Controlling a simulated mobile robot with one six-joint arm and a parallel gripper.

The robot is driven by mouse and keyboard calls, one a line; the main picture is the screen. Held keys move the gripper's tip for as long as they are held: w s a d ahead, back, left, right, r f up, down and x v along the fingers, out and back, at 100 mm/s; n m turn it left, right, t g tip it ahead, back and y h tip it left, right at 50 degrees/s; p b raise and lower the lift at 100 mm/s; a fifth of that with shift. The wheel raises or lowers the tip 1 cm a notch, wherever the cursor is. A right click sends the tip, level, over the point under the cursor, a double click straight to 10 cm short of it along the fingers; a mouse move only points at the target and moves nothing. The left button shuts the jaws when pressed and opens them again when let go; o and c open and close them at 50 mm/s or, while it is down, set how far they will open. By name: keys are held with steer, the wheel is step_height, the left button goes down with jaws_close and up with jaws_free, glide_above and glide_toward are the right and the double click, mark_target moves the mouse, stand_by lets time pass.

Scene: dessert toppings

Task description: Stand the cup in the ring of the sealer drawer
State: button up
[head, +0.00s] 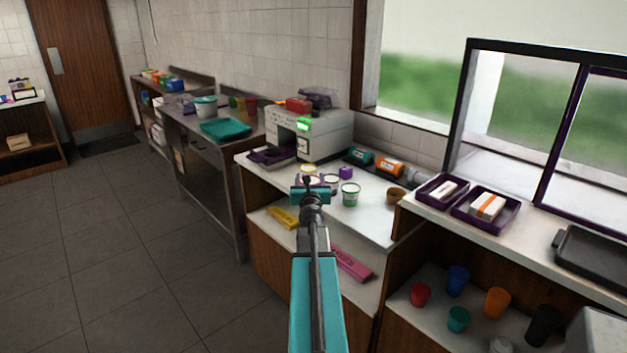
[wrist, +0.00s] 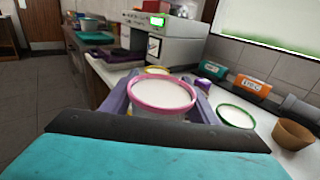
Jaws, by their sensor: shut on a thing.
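The cup with a pink rim (wrist: 162,94) and pale contents sits upright between the two lavender fingers of my gripper (wrist: 166,82) in the wrist view. My gripper is shut on it. In the head view my gripper (head: 316,181) is over the white counter, in front of the sealer, and my wrist partly hides the cup. The sealer (head: 325,135) is a white machine with a lit green display. Its dark drawer (head: 271,156) appears to stand out at the front left, apart from the cup. The ring cannot be made out clearly.
A yellow-rimmed cup (wrist: 157,70) stands just beyond the held cup. A green-rimmed cup (head: 350,194), a brown bowl (head: 396,196) and a small purple block (head: 346,172) stand to the right. Teal and orange rolls (head: 388,167) lie by the wall. The counter's front right is clear.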

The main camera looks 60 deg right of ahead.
mark_target(301, 180)
steer(key=shift+w+a+f+n+t+y, duration=0.15)
steer(key=shift+w+a+n+t, duration=0.1)
steer(key=shift+w+a, duration=0.3)
steer(key=shift+w+a+f+n+t+y, duration=0.15)
steer(key=shift+w+a+t, duration=0.1)
steer(key=shift+w+a, duration=0.3)
steer(key=w+a+f+n+t+y, duration=0.1)
steer(key=w+a+n+t+y, duration=0.2)
steer(key=w+a, duration=0.5)
steer(key=w+a+f+n+t+y, duration=0.15)
steer(key=w+a+n+y, duration=0.35)
steer(key=a, duration=0.6)
steer(key=w+a+f+n+t+y, duration=0.2)
steer(key=w+a+y, duration=0.25)
steer(key=a, duration=0.55)
steer(key=s+a+f+n+g+y, duration=0.1)
steer(key=a+y, duration=0.4)
steer(key=a, duration=0.5)
steer(key=s+a+f+n+g+y, duration=0.1)
steer(key=s+a+n+g+y, duration=0.2)
steer(key=a, duration=0.8)
steer(key=s+a+f+n+g+y, duration=0.1)
steer(key=s+a+n+g+y, duration=0.1)
steer(key=a+n+y, duration=0.5)
steer(key=a+g, duration=0.1)
steer(key=a, duration=0.3)
steer(key=shift+w, duration=0.2)
